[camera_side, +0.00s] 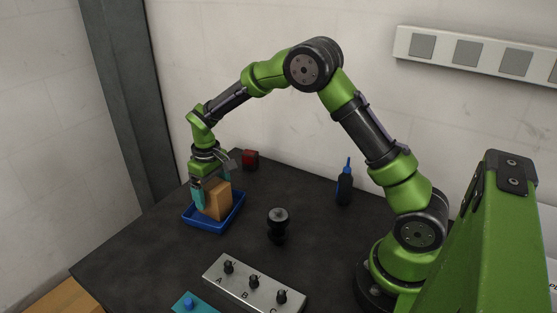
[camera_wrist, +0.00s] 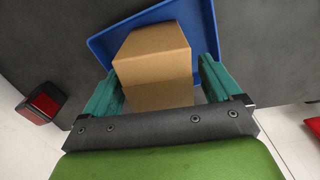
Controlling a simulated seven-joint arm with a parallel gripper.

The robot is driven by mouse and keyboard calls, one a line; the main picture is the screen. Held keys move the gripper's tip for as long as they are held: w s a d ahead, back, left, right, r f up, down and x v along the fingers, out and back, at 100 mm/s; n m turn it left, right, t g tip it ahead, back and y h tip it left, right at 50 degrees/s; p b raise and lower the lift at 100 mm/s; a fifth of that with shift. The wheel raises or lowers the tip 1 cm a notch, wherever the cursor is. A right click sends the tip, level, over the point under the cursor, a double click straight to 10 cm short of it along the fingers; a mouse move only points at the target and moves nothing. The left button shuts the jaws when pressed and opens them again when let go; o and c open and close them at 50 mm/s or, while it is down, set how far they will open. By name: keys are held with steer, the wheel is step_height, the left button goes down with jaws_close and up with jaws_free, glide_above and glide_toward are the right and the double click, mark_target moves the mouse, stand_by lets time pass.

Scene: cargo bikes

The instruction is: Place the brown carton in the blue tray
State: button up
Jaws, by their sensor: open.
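The brown carton (camera_side: 215,200) stands in the blue tray (camera_side: 231,214) at the left of the dark table in the side view. In the wrist view the carton (camera_wrist: 153,62) shows in front of the blue tray (camera_wrist: 104,42). My gripper (camera_side: 213,197) is down over the tray with its teal fingers on either side of the carton. In the wrist view my gripper (camera_wrist: 160,85) is open, with dark gaps between the fingers and the carton sides. The carton's underside is hidden.
A red and black block (camera_side: 250,159) lies behind the tray. A black knob-like part (camera_side: 277,225) stands right of it, and a dark bottle with a blue tip (camera_side: 345,186) farther right. A grey panel with knobs A, B, C (camera_side: 254,284) and a teal piece (camera_side: 190,303) are in front.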

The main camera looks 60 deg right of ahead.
step_height(320, 180, up, 12)
steer(key=s+a+r+m+t+y, duration=0.1)
steer(key=s+r+m+t, duration=0.15)
steer(key=s+r, duration=0.75)
steer(key=s+a+f+t, duration=0.1)
steer(key=s+t, duration=0.1)
steer(key=s, duration=0.5)
steer(key=s+f+m+t+y, duration=0.1)
steer(key=s+t, duration=0.1)
steer(key=s, duration=0.5)
steer(key=shift+s+a+f+t, duration=0.25)
steer(key=shift+a+t, duration=0.1)
steer(key=shift+a, duration=0.05)
